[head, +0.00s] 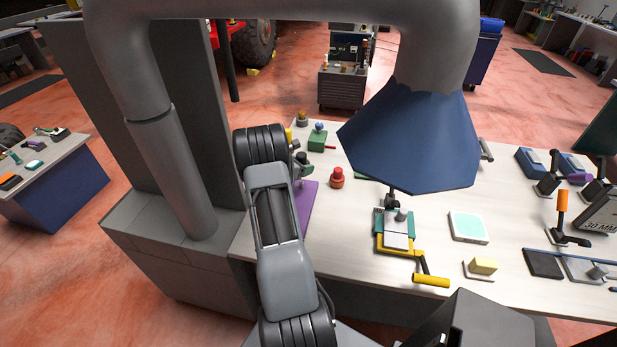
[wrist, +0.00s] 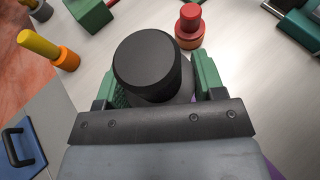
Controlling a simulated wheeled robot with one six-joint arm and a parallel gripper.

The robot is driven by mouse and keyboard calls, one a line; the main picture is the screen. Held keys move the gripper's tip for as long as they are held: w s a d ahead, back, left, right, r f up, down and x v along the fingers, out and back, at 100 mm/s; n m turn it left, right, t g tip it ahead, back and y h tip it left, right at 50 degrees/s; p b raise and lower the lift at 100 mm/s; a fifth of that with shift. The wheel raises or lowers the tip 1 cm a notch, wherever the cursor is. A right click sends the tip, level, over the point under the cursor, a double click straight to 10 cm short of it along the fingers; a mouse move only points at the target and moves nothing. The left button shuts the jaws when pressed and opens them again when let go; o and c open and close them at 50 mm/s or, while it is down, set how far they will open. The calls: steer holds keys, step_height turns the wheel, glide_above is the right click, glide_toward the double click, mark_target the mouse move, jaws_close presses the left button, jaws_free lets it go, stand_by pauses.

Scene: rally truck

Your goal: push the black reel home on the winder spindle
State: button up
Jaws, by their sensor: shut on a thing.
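In the wrist view a black reel (wrist: 147,62), a short round cylinder with a flat top, sits between the two green-padded fingers of my gripper (wrist: 158,82). My gripper is shut on it. The reel appears wider at the top with a dark part below it. The spindle cannot be made out; the reel and fingers hide what lies under them. In the head view my gripper (head: 301,160) is mostly hidden behind my arm, over a purple plate (head: 303,207) at the table's left end.
A red knobbed piece (head: 337,178) stands close right of the gripper. A green block (head: 317,138) is behind. A yellow-handled crank device (head: 397,232) and a blue hood (head: 412,135) are farther right. Bare tabletop (head: 335,235) lies between the plate and crank.

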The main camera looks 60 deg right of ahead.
mark_target(302, 182)
steer(key=shift+w+d+n+t, duration=0.3)
steer(key=shift+w, duration=0.15)
steer(key=shift+s+d, duration=0.1)
steer(key=shift+s, duration=0.1)
steer(key=shift+f+b, duration=0.1)
steer(key=shift+b, duration=0.3)
steer(key=shift+f+b, duration=2.35)
steer(key=shift+f, duration=0.1)
steer(key=shift+f+b, duration=2)
steer(key=shift+b, duration=0.05)
steer(key=o, duration=1)
